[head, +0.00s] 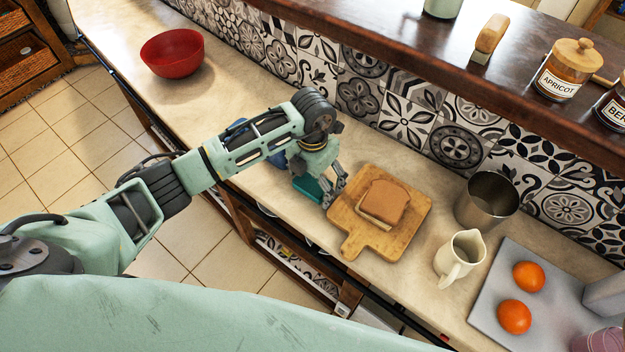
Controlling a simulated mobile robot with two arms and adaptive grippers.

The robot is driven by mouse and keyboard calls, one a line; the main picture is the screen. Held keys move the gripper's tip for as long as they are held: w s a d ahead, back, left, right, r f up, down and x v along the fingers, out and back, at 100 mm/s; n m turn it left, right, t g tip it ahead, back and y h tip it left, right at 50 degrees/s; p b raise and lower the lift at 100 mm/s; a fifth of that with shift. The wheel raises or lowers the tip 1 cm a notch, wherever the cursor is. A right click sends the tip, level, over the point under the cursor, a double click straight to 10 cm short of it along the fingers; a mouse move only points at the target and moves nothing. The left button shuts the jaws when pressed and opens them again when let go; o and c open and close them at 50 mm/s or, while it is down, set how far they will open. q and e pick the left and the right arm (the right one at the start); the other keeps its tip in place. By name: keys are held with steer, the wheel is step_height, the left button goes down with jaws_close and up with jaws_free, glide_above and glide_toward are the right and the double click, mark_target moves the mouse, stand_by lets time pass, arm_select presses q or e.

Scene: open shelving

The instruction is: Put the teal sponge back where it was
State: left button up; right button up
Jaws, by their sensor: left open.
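My left arm reaches in from the left in the head view. Its open gripper (327,187) points down at the counter, just left of the wooden cutting board. The teal sponge (308,188) lies on the counter beneath the gripper and is partly hidden by its fingers. I cannot tell whether the fingers touch it. My right gripper is not in view.
A cutting board (358,245) holds sliced bread (385,202). To its right are a metal cup (487,200), a cream jug (460,257) and a grey tray (487,290) with two oranges. A red bowl (172,54) stands far left. A shelf (420,45) with jars overhangs the counter. A blue thing behind my arm is mostly hidden.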

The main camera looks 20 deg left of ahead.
mark_target(313, 181)
arm_select(q)
steer(key=shift+r, duration=0.25)
step_height(313, 181, up, 12)
steer(key=b, duration=0.3)
steer(key=shift+f, duration=0.15)
